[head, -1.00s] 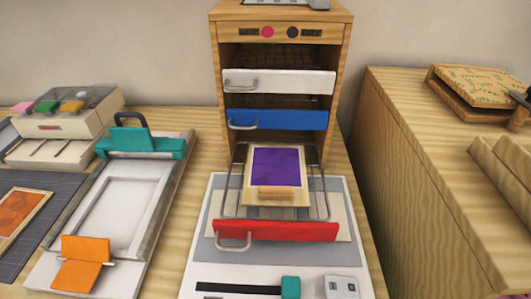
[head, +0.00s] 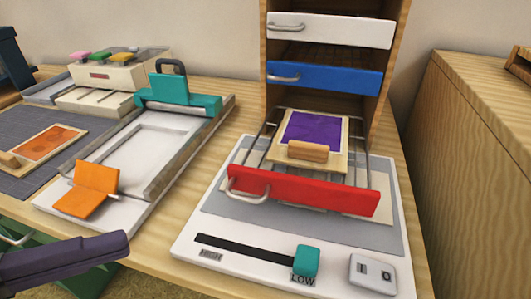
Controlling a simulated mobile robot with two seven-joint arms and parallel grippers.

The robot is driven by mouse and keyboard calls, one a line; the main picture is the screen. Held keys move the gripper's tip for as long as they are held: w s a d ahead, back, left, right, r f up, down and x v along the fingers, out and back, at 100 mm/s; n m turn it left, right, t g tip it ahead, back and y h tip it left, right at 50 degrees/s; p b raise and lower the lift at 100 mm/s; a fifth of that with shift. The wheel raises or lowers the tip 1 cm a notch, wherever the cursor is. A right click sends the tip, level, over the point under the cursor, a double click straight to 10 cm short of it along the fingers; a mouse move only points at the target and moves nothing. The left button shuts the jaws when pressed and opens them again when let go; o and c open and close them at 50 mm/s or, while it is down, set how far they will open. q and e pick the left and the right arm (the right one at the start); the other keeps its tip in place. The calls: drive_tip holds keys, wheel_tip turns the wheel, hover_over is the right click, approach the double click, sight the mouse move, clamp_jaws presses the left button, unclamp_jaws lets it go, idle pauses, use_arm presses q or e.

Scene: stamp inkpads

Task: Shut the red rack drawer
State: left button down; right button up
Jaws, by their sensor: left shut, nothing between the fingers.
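The red rack drawer (head: 310,192) is pulled out of the wooden rack (head: 393,75) toward me. Its red front has a metal handle (head: 246,190) at the left, and its wire sides run back to the rack. A board with a purple sheet (head: 312,130) and a wooden block handle (head: 308,151) lies in it. My left gripper (head: 118,245) is at the lower left, in front of the table edge. It is shut, empty and well apart from the drawer. My right gripper is out of view.
White drawer (head: 330,30) and blue drawer (head: 325,76) sit above in the rack. A white panel (head: 190,250) with a teal slider (head: 306,262) lies below the red drawer.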

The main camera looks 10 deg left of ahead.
use_arm(q)
approach(248, 201)
drive_tip(key=shift+m+g+h, duration=0.3)
drive_tip(key=d, duration=0.4)
drive_tip(key=shift+w+d+b, duration=0.1)
drive_tip(key=shift+w+b, duration=0.2)
drive_tip(key=shift+w+f+b, duration=0.2)
drive_tip(key=shift+w, duration=0.4)
drive_tip(key=shift+w+f+b, duration=0.15)
drive_tip(key=shift+w+f, duration=0.05)
drive_tip(key=shift+w, duration=0.35)
drive_tip(key=shift+w+f, duration=0.1)
drive_tip(key=shift+w, duration=0.45)
drive_tip(key=shift+w, duration=0.1)
